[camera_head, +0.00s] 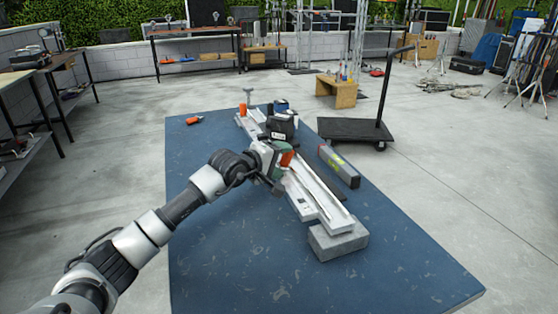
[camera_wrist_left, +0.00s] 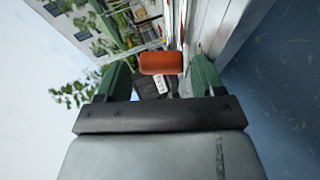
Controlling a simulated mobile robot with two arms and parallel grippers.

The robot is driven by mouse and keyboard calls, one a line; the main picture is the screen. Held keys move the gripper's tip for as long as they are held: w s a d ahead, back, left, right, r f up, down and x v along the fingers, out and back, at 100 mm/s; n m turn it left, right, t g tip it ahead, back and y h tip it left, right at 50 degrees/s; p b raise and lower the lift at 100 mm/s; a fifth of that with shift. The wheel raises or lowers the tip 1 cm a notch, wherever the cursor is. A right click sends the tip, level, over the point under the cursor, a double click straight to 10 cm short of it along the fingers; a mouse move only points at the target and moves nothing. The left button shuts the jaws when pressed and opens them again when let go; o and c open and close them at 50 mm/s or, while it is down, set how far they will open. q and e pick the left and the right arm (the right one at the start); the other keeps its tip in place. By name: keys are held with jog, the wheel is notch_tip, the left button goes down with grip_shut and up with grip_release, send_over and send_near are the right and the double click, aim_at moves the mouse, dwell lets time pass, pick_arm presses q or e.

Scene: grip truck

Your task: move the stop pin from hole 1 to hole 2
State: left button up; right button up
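In the left wrist view the orange head (camera_wrist_left: 160,63) lies between the tips of the two green fingers of my left gripper (camera_wrist_left: 160,78). A small gap shows on each side of it, so the gripper appears open around the head and not closed on it. The pin's shaft is hidden. Neither hole 1 nor hole 2 can be made out. My right gripper is in no view.
A black carriage (camera_head: 281,127) sits on the rail just beyond the pin. A grey block (camera_head: 338,241) supports the rail's near end. A long grey box (camera_head: 339,166) lies right of the rail. The blue mat (camera_head: 400,270) is clear at front right. An orange item (camera_head: 194,120) lies back left.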

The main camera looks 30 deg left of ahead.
pick_arm(q)
notch_tip(320, 180, down, 2)
jog(key=shift+s+d+g, duration=0.1)
jog(key=shift+s+g, duration=0.05)
jog(key=shift+g, duration=0.15)
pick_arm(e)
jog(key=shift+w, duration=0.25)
pick_arm(q)
jog(key=shift+s, duration=0.1)
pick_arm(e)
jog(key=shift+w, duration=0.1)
pick_arm(q)
jog(key=shift+s+r, duration=0.1)
jog(key=shift+s, duration=0.1)
jog(key=shift+o, duration=0.5)
jog(key=r+v, duration=0.1)
jog(key=v, duration=0.8)
jog(key=shift+a+b, duration=0.3)
jog(key=shift+b, duration=0.05)
jog(key=shift+s+r, duration=0.45)
jog(key=shift+s, duration=0.05)
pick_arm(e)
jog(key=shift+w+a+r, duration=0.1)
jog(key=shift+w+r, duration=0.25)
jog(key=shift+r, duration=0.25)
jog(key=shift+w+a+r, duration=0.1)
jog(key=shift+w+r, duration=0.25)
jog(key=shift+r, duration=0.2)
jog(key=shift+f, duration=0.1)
